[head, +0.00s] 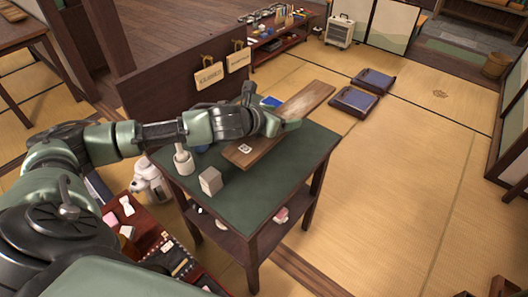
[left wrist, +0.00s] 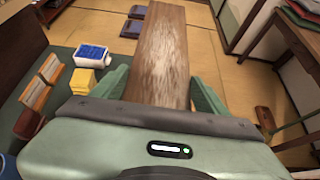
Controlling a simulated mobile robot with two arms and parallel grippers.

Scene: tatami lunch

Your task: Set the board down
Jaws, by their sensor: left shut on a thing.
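The board (head: 308,98) is a long brown wooden plank with a white mark near its near end. My left gripper (head: 288,125) is shut on it, and the plank also shows between the fingers in the left wrist view (left wrist: 160,55). The board lies over the green-topped table (head: 265,180), its far end reaching past the table's back edge. I cannot tell whether it touches the top. The left hand hides part of the plank.
A pale block (head: 210,181) and a white bottle-like item (head: 183,160) stand at the table's left. A blue-topped container (left wrist: 90,54) and yellow block (left wrist: 84,82) are left of the board. The front right tabletop is clear. Dark cushions (head: 354,101) lie beyond.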

